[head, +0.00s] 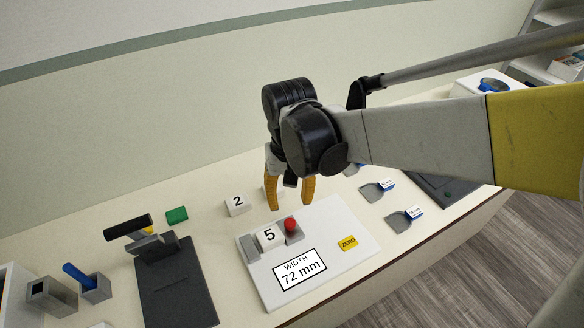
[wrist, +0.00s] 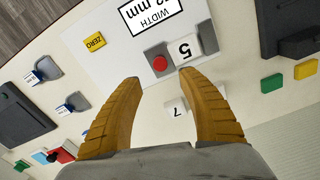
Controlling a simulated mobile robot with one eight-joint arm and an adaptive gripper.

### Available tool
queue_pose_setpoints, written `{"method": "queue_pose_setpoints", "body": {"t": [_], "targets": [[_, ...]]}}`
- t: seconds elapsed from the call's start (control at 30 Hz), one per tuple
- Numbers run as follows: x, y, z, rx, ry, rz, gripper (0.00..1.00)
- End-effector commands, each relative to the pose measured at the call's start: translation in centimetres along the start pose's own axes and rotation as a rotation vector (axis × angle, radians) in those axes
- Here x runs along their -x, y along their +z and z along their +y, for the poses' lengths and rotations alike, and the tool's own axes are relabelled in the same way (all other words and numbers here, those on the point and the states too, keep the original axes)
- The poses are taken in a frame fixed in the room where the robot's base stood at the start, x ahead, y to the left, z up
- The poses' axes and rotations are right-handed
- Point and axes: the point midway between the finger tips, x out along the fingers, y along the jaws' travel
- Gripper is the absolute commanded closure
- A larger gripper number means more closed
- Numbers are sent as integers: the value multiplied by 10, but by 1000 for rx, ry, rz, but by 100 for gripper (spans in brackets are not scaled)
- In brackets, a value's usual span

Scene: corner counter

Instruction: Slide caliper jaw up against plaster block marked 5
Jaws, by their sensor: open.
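The plaster block marked 5 (head: 269,237) stands on the white caliper board (head: 355,262), between a grey end jaw (head: 250,248) on its left and the sliding jaw with a red knob (head: 291,226) on its right. In the wrist view the block (wrist: 187,50) and red knob (wrist: 160,63) show upside down. The sliding jaw is close beside the block; I cannot tell whether they touch. The display (head: 300,270) reads WIDTH 72 mm. My gripper (head: 290,205) is open and empty above and behind the knob. Its fingertips (wrist: 160,76) lie apart on either side of the knob.
A block marked 2 (head: 237,204) and a block marked 7 (wrist: 177,111) stand behind the board. A yellow ZERO tag (head: 347,243) is on the board. A dark stand with a black handle (head: 175,285) is left. Grey gauges (head: 397,222) lie right. The wall rises behind.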

Motion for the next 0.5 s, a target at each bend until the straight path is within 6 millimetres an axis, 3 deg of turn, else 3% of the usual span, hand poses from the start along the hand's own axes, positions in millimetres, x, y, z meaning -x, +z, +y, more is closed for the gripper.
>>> {"method": "queue_pose_setpoints", "body": {"t": [0.2,0.5], "targets": [[27,0,0,0,0,0,52],[30,0,0,0,0,0,52]]}}
